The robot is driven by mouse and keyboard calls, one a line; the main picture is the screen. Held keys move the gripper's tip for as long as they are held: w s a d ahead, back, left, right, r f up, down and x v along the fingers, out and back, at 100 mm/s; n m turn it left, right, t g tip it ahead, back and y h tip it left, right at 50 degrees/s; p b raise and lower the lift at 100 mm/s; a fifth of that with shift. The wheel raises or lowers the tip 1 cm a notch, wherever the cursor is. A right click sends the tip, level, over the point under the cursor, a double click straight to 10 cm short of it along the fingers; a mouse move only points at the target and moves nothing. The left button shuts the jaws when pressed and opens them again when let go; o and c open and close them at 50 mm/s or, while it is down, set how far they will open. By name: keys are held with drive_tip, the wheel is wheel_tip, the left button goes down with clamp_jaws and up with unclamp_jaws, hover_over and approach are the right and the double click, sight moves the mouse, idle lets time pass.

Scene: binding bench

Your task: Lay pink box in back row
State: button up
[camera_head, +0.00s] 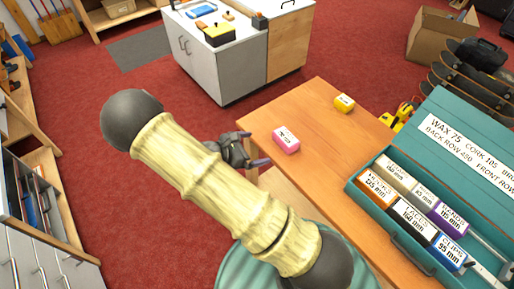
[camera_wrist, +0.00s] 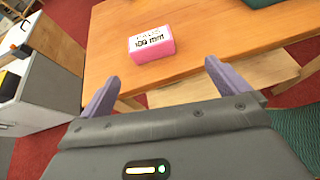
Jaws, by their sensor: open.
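The pink box (camera_head: 286,139) with a white label lies on the wooden table near its left edge. In the wrist view the pink box (camera_wrist: 151,45) sits ahead of my fingers, apart from them, its label partly readable as 109 mm or similar. My gripper (camera_head: 254,152) is at the table's left edge beside the box. In the wrist view my gripper (camera_wrist: 158,85) has its two purple fingers spread wide with nothing between them. The teal case (camera_head: 358,198) on the right holds several labelled boxes in rows, and its open lid (camera_head: 480,140) carries writing about back and front rows.
A yellow box (camera_head: 344,103) stands farther back on the table (camera_head: 315,100). In the case are an orange box (camera_head: 375,184), a black box (camera_head: 411,219), a purple box (camera_head: 449,216) and a blue box (camera_head: 449,251). A white-topped cabinet (camera_head: 215,65) stands behind.

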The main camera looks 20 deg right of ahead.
drive_tip(key=s+r+m+y, duration=1.2)
drive_tip(key=r+m, duration=0.3)
drive_tip(key=m, duration=0.5)
drive_tip(key=shift+s+a, duration=0.3)
drive_tip(key=shift+s, duration=0.1)
drive_tip(key=shift+s, duration=0.1)
